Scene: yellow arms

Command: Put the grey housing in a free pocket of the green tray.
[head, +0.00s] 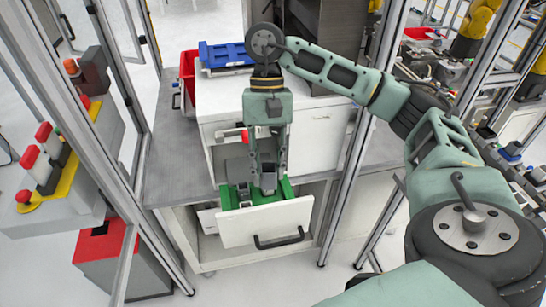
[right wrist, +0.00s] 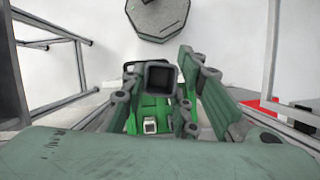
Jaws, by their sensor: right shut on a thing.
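My right gripper (head: 268,170) points down over the green tray (head: 287,188) and is shut on the grey housing (head: 268,181). In the right wrist view the housing (right wrist: 160,77) is a dark grey, square, hollow block between the two fingers (right wrist: 165,85). The green tray sits in the pulled-out drawer and shows in the wrist view (right wrist: 150,104) below the housing. I cannot tell whether the housing touches the tray. A small light piece (right wrist: 150,125) lies in the tray. Much of the tray is hidden by the gripper. My left gripper is not in view.
The open drawer has a white front (head: 262,221) with a black handle (head: 280,241). A blue crate (head: 225,55) and a red bin (head: 187,76) are at the back left. Metal frame posts (head: 362,140) stand on both sides.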

